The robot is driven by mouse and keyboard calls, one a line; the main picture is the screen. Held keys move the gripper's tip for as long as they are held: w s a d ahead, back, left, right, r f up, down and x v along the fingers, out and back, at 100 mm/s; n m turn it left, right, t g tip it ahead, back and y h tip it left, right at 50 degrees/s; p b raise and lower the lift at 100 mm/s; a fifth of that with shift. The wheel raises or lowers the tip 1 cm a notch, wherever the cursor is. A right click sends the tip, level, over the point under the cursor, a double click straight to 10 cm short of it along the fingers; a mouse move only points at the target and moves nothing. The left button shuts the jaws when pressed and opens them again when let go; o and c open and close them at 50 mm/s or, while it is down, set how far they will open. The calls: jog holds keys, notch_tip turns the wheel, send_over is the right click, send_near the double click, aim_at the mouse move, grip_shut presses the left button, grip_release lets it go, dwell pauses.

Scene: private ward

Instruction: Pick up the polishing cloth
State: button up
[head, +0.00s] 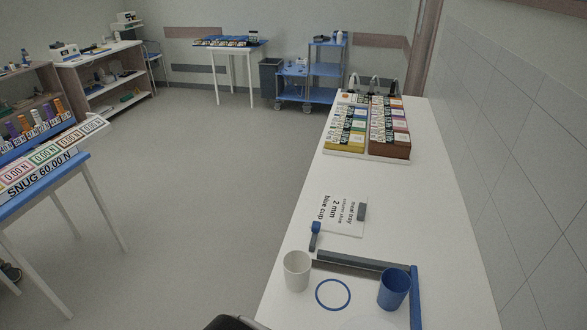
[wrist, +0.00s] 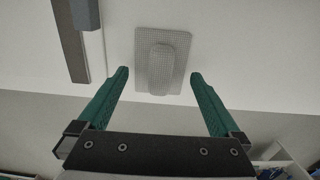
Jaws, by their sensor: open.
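In the wrist view, a light grey, finely checked square piece with a raised rounded ridge along its middle (wrist: 178,77) lies flat on a pale surface. It looks like the polishing cloth. My gripper (wrist: 156,76) has two green fingers spread wide apart. The piece shows between and beyond the fingertips, with a gap to each side. Nothing is held between the fingers. How far the fingertips are above the surface is hard to tell. I cannot make out the cloth or my fingers in the head view.
In the wrist view a dark grey bar (wrist: 70,45) lies left of the piece. In the head view the long white table (head: 430,195) holds a white cup (head: 297,271), a blue cup (head: 392,289), a blue ring (head: 320,302), a printed card (head: 338,217) and colored boxes (head: 389,143).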

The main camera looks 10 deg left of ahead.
jog(key=shift+f, duration=0.45)
jog(key=c, duration=1.1)
jog(key=shift+r, duration=0.1)
jog(key=shift+r, duration=0.35)
jog(key=r, duration=0.2)
jog(key=w+d+r, duration=0.1)
jog(key=r, duration=0.1)
jog(key=shift+r, duration=0.1)
jog(key=w+d+r, duration=0.4)
jog(key=d, duration=0.1)
jog(key=w+d+r, duration=0.2)
jog(key=d, duration=0.1)
jog(key=shift+d, duration=0.25)
